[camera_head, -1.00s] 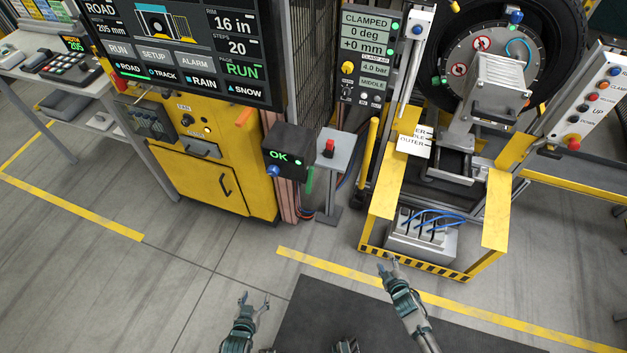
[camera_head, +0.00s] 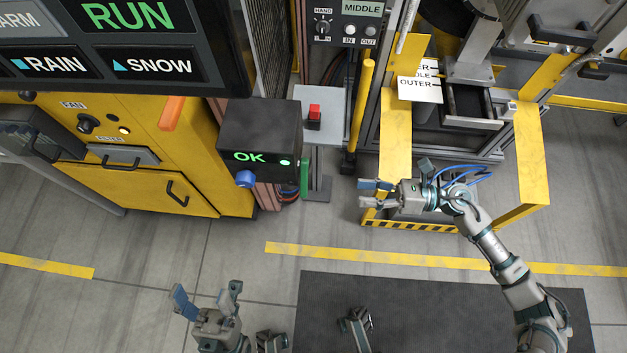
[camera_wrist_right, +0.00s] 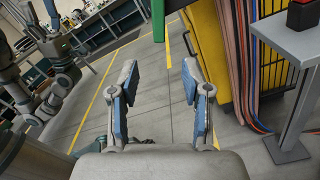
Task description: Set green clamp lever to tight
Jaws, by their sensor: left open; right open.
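The green lever (camera_head: 304,176) hangs down at the right side of the black box (camera_head: 262,130) that reads OK. In the right wrist view, a green upright bar (camera_wrist_right: 158,20), likely this lever, shows at the top, beyond the fingertips. My right gripper (camera_head: 372,194) is open and empty, to the right of the lever and apart from it, with its fingers pointing left. It shows open in the right wrist view too (camera_wrist_right: 160,76). My left gripper (camera_head: 208,295) is open and empty over the floor at the lower left.
A grey pedestal (camera_head: 334,98) with a red button (camera_head: 314,112) stands right behind the lever. A yellow post (camera_head: 359,115) and yellow frame (camera_head: 395,135) stand near my right gripper. A blue knob (camera_head: 245,179) sticks out below the box. The floor in front is clear.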

